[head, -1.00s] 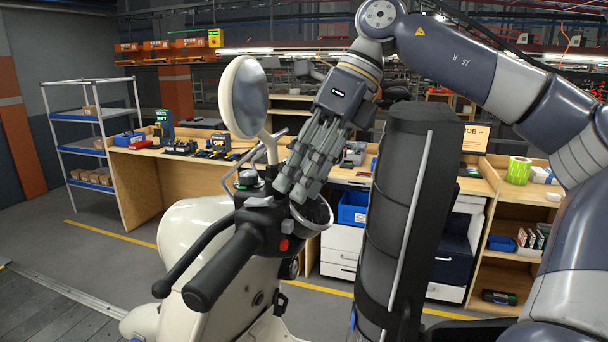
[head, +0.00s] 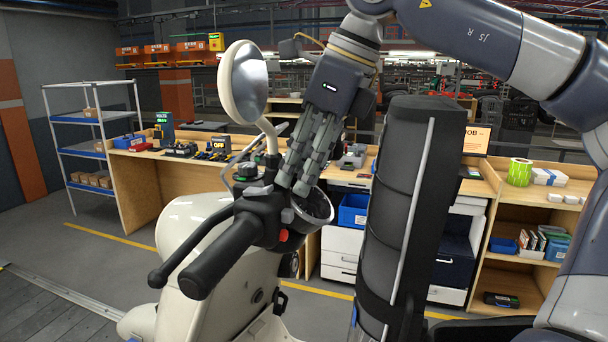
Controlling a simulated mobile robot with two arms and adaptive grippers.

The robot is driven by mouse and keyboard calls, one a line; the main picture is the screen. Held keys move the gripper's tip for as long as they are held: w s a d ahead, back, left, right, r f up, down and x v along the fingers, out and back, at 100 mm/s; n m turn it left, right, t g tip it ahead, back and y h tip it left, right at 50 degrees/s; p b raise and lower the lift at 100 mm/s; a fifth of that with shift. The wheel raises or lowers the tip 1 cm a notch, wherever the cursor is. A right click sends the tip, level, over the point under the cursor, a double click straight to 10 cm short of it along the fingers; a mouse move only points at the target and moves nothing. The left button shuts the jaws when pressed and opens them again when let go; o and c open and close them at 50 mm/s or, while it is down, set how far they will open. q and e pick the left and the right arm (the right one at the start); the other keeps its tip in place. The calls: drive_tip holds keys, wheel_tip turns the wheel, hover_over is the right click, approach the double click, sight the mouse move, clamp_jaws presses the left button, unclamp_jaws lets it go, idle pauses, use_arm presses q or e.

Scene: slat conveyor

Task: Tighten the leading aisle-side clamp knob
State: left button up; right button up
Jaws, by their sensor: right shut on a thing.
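My right gripper (head: 293,186) points down at the inner end of the scooter's handlebar, close behind the black grip. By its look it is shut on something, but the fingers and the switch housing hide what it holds. The cream scooter (head: 205,222) stands at the lower middle, with its black handlebar grip (head: 222,256) and brake lever (head: 190,250) towards me. A round mirror (head: 246,82) rises on a stem left of the gripper. I cannot make out any clamp knob; the scooter's lower part is mostly out of frame. My left gripper is not in view.
A tall black padded column (head: 400,210) stands just right of the gripper. A wooden workbench (head: 150,165) with tools and a blue bin (head: 353,210) lies behind. A shelf rack (head: 95,140) stands at the left. Grey floor (head: 110,255) is clear left of the scooter.

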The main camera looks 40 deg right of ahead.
drive_tip(key=shift+a+t+h+b, duration=0.15)
drive_tip(key=shift+t+h+b, duration=0.35)
drive_tip(key=shift+h+b, duration=0.25)
drive_tip(key=o, duration=1.1)
drive_tip(key=shift+c, duration=0.2)
drive_tip(key=v, duration=0.8)
drive_tip(key=shift+f, duration=0.15)
